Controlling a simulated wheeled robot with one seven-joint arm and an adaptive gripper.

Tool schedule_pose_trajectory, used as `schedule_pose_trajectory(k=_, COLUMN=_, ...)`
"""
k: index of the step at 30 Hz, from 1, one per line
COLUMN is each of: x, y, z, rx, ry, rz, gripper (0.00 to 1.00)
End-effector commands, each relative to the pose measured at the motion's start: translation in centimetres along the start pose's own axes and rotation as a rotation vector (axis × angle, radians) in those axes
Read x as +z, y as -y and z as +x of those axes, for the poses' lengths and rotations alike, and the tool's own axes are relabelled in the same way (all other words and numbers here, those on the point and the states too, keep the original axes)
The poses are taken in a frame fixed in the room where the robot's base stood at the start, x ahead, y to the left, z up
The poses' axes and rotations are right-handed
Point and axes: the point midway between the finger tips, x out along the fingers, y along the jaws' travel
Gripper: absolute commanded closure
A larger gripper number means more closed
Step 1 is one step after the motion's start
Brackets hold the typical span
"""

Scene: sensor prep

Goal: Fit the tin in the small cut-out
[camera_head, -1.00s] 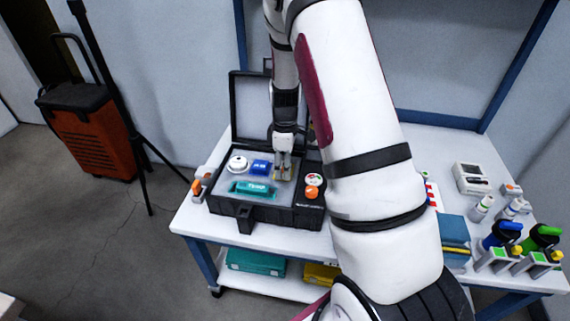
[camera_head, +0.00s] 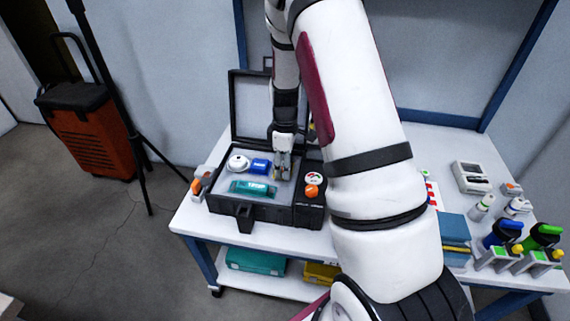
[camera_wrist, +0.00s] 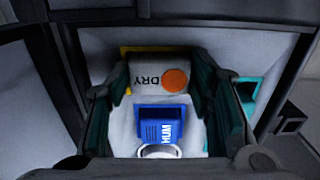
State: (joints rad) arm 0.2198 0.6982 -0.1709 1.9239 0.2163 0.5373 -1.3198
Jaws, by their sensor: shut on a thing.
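My gripper (camera_head: 283,166) is down over the foam of an open black case, its fingers shut on the tin. In the wrist view the tin (camera_wrist: 147,80) is pale, marked "DRY", with an orange dot, between the two teal-lined fingers. A yellow-lined cut-out (camera_wrist: 150,50) shows at its far edge, and the tin covers the rest. I cannot tell whether the tin is above the cut-out or partly in it. A blue piece (camera_wrist: 160,125) sits beside it in the foam; it also shows in the head view (camera_head: 260,166).
The case (camera_head: 265,212) also holds a white round piece (camera_head: 238,163) and a teal piece (camera_head: 253,188). Its lid (camera_head: 248,105) stands open behind. A dial and an orange knob (camera_head: 312,191) are at the right. An orange-tipped item (camera_head: 198,185) stands left of the case.

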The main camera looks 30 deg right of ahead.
Motion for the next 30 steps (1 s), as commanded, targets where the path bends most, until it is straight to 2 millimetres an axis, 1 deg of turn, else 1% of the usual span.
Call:
schedule_pose_trajectory(k=12, x=-0.02, y=0.01, z=0.18, rx=0.000, ry=0.000, rz=0.000, gripper=0.81)
schedule_pose_trajectory(k=13, x=-0.02, y=0.01, z=0.18, rx=0.000, ry=0.000, rz=0.000, gripper=0.50)
schedule_pose_trajectory(k=14, x=-0.02, y=0.01, z=0.18, rx=0.000, ry=0.000, rz=0.000, gripper=0.43)
schedule_pose_trajectory(k=15, x=-0.01, y=0.01, z=0.18, rx=0.000, ry=0.000, rz=0.000, gripper=0.34)
schedule_pose_trajectory(k=16, x=-0.01, y=0.01, z=0.18, rx=0.000, ry=0.000, rz=0.000, gripper=0.29)
schedule_pose_trajectory(k=23, x=-0.01, y=0.01, z=0.17, rx=0.000, ry=0.000, rz=0.000, gripper=0.29)
schedule_pose_trajectory(k=24, x=-0.01, y=0.01, z=0.17, rx=0.000, ry=0.000, rz=0.000, gripper=0.22)
schedule_pose_trajectory(k=25, x=-0.01, y=0.01, z=0.17, rx=0.000, ry=0.000, rz=0.000, gripper=0.19)
schedule_pose_trajectory(k=30, x=-0.01, y=0.01, z=0.17, rx=0.000, ry=0.000, rz=0.000, gripper=0.19)
